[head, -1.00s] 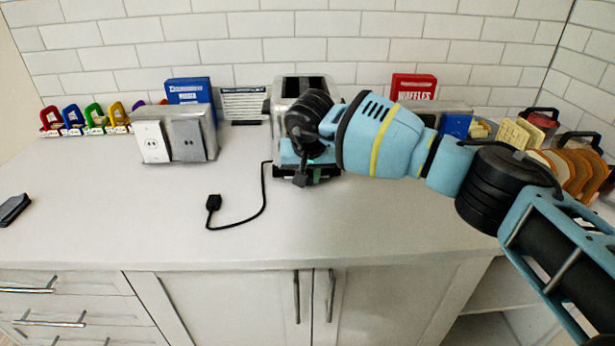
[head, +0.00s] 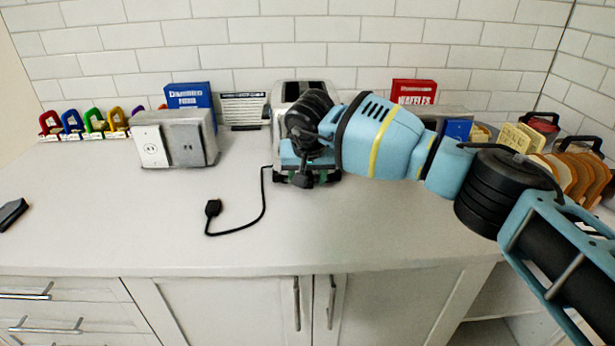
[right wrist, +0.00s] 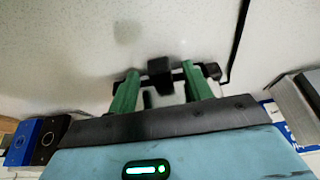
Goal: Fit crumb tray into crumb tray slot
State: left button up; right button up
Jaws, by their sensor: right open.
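The toaster (head: 305,86) stands on the counter against the tiled wall, its top slots up. My right gripper (head: 307,178) is in front of its lower front and hides most of that face, including where a crumb tray slot might be. In the right wrist view, the two green fingers of my right gripper (right wrist: 160,88) are apart and open. A black block on a dark bar (right wrist: 160,68) lies between and just past the fingertips. I cannot tell whether it is the crumb tray's handle, or whether the fingers touch it. My left gripper is not in view.
A black cord (head: 263,205) lies on the counter left of my right gripper. A grey outlet box (head: 190,140) stands at left, a red waffles box (head: 414,91) behind my arm. Bread slices (head: 570,175) stand at right. The front counter is mostly clear.

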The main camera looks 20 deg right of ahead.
jog(key=v, duration=0.7)
jog(key=shift+r, duration=0.15)
jog(key=shift+s, duration=0.1)
dwell(0.3)
